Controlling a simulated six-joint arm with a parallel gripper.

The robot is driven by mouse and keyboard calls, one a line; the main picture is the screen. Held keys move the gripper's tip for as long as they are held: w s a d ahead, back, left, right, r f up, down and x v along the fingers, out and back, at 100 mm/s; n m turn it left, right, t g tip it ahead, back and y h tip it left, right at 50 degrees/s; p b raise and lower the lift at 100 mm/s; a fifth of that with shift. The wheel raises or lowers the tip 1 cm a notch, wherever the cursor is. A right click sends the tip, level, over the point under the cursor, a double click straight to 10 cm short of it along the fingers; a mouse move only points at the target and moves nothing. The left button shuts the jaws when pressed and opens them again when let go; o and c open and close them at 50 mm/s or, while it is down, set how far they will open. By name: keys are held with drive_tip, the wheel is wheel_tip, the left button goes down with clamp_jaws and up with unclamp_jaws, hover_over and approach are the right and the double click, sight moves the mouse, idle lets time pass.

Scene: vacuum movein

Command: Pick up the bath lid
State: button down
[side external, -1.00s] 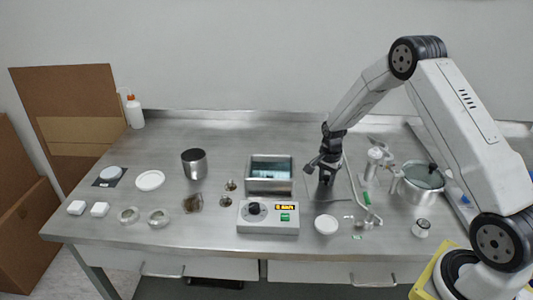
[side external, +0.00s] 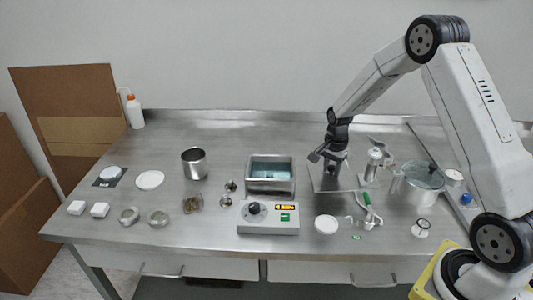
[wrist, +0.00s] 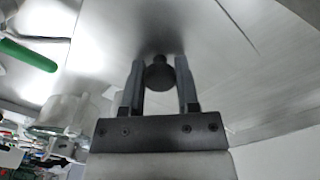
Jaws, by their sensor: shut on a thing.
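The bath lid (side external: 324,184) is a flat, shiny metal plate with a dark round knob (wrist: 159,74). My gripper (side external: 332,170) is shut on the knob, with one finger on each side of it in the wrist view. The plate hangs below the gripper, right of the water bath, and appears to be held above the table. The fingers hide part of the knob. The water bath (side external: 270,187) is an open metal box with bluish water inside, at the middle of the table.
A control box (side external: 268,217) with a dial stands in front of the bath. A green-handled tool (side external: 367,200) lies close by the lid's right front. A pot (side external: 423,185) stands further right. The table behind the bath is clear.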

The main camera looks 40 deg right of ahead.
sight(338, 181)
drive_tip(key=s+r, duration=0.1)
drive_tip(key=r, duration=0.1)
drive_tip(key=s+a+r, duration=0.1)
drive_tip(key=s+r, duration=0.1)
drive_tip(key=shift+s+r, duration=0.2)
drive_tip(key=shift+s, duration=0.05)
drive_tip(key=s+a+r, duration=0.2)
drive_tip(key=s+r, duration=0.1)
drive_tip(key=s, duration=0.5)
drive_tip(key=shift+a+r, duration=0.3)
drive_tip(key=shift+a, duration=0.1)
drive_tip(key=shift+s, duration=0.15)
drive_tip(key=w+a+r+n, duration=0.9)
drive_tip(key=w+a+n, duration=0.1)
drive_tip(key=n, duration=0.6)
drive_tip(key=shift+w+a+n, duration=0.3)
drive_tip(key=shift+n, duration=0.1)
